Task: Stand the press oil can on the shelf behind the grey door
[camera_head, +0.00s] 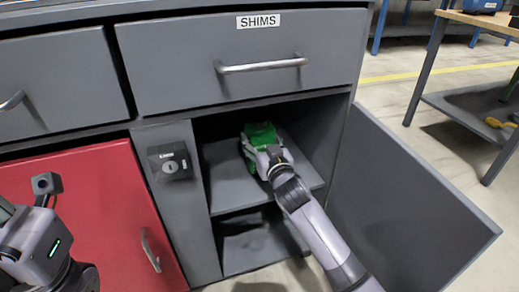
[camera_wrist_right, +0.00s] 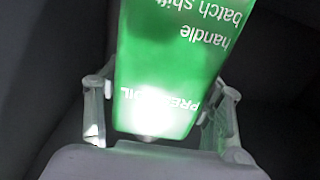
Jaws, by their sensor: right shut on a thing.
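The green press oil can (camera_head: 262,134) is inside the open cabinet, above the middle shelf (camera_head: 228,184). My right gripper (camera_head: 267,152) reaches in from the front and is shut on the can. In the right wrist view the can (camera_wrist_right: 170,60) sits between the two fingers, its white lettering upside down in the picture. I cannot tell whether its base touches the shelf. The grey door (camera_head: 400,200) stands wide open to the right. My left gripper (camera_head: 40,245) is at the lower left, apart from the can; its fingers do not show clearly.
A SHIMS drawer (camera_head: 250,65) is shut above the opening. A lock box (camera_head: 170,163) is on the post to the left, beside a shut red door (camera_head: 90,200). The shelf has bare room around the can. A workbench (camera_head: 490,25) stands at the right.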

